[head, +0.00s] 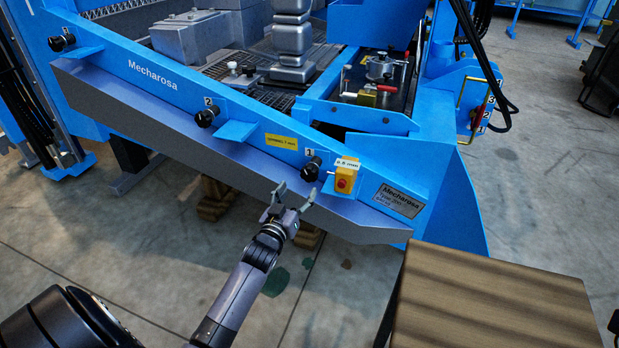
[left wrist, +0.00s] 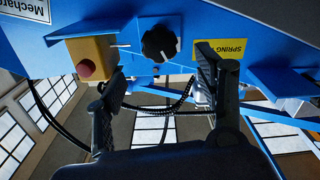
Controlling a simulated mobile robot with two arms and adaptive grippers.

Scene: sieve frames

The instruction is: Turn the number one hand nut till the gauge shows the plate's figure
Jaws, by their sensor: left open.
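The number one hand nut (head: 311,168) is a black knob on the blue sloping beam, beside the figure 1. It also shows in the left wrist view as a lobed black knob (left wrist: 159,43). A yellow plate (head: 281,142) sits left of it; its print is too small to read surely. In the wrist view the plate (left wrist: 218,49) begins "SPRING".
A number two nut (head: 206,117) and a third black knob (head: 62,41) sit further left on the beam. Blue brackets (head: 237,131) stick out below it. The floor in front is open.

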